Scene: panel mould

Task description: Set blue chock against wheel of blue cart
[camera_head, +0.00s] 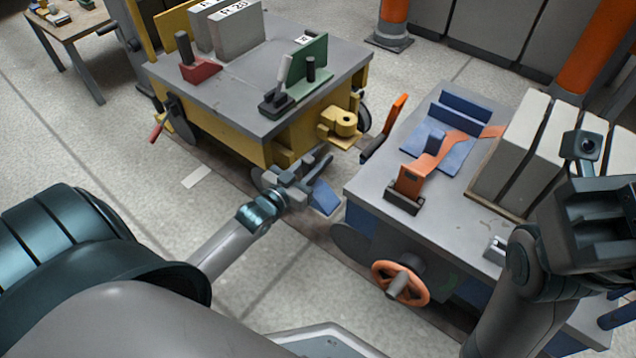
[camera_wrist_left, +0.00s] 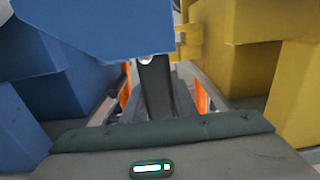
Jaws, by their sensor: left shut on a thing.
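My left gripper (camera_head: 303,180) is low in the gap between the yellow cart and the blue cart (camera_head: 362,178). In the left wrist view a dark grey bar (camera_wrist_left: 155,88) stands between its orange-padded fingers, with a large blue body (camera_wrist_left: 100,25) above it. The gripper is shut on what appears to be the blue chock (camera_head: 326,199), which shows just past the fingers. A dark round wheel (camera_head: 347,240) shows partly under the blue cart's near corner. I cannot tell whether the chock touches a wheel. My right gripper (camera_head: 598,205) is over the blue cart's right side; its jaws are unclear.
The yellow cart (camera_head: 225,125) stands close on the left of the gap, its yellow hitch (camera_head: 342,125) jutting out. An orange handwheel (camera_head: 400,284) sticks out from the blue cart's near side. Light panels (camera_head: 515,150) stand on the blue cart. Floor in front is clear.

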